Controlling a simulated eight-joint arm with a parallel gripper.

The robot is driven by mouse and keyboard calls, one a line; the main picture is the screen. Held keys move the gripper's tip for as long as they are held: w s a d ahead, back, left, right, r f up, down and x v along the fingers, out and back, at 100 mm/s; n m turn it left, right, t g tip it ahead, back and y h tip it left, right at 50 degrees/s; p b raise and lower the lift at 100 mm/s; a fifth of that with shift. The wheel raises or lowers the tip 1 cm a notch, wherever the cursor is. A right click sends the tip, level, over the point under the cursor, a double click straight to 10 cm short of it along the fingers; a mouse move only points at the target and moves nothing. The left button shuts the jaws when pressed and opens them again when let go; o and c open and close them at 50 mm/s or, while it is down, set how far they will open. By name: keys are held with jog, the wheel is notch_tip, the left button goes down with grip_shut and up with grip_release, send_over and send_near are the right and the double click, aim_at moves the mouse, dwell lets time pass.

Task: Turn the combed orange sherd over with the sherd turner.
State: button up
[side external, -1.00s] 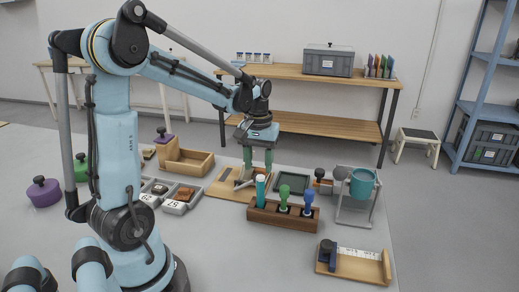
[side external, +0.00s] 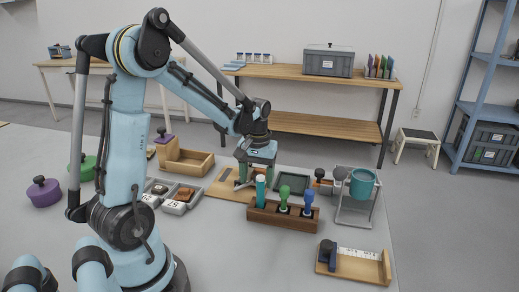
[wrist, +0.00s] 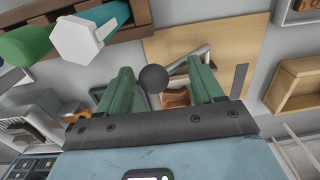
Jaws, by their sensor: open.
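My gripper (wrist: 158,70) is open, its two green fingers pointing down over the wooden board (wrist: 220,28). In the side view my gripper (side external: 256,180) is low over that board (side external: 217,190), partly hidden by the tool rack. Between the fingers in the wrist view is a dark round knob (wrist: 154,78), apparently the handle of the sherd turner. A grey metal part (wrist: 188,62) shows beside it. An orange sherd (wrist: 177,99) shows between the fingers, partly hidden; its combing is hard to make out. I cannot tell whether either finger touches the knob.
A wooden rack (side external: 283,217) with green and blue handled tools and a teal-capped one stands close in front of the gripper. Small grey trays (side external: 178,208) with sherds and a wooden box (side external: 192,162) lie left. A stand with a teal pot (side external: 362,184) is right.

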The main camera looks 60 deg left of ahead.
jog(key=shift+r, duration=0.3)
jog(key=shift+s+a+r, duration=0.9)
jog(key=shift+s+a, duration=0.2)
jog(key=shift+s, duration=0.05)
jog(key=shift+s+a+r, duration=0.25)
jog(key=shift+s+a, duration=0.3)
jog(key=shift+s, duration=0.05)
jog(key=shift+s+a+f, duration=0.15)
jog(key=shift+s+a, duration=0.8)
jog(key=shift+s+a+f, duration=0.1)
jog(key=shift+s+a, duration=0.8)
jog(key=shift+a, duration=0.05)
jog(key=shift+s+a+f, duration=0.45)
jog(key=shift+s+a, duration=0.1)
jog(key=shift+s+a+f, duration=0.5)
jog(key=shift+f, duration=0.05)
jog(key=shift+s+a+f, duration=0.3)
jog(key=shift+a+f, duration=0.05)
jog(key=shift+f, duration=0.2)
jog(key=shift+s+a+f, duration=0.25)
jog(key=shift+a+f, duration=0.05)
jog(key=shift+f, duration=0.25)
jog(key=shift+s+r, duration=0.1)
jog(key=shift+r, duration=0.85)
jog(key=shift+d+r, duration=0.1)
jog(key=shift+r, duration=1.6)
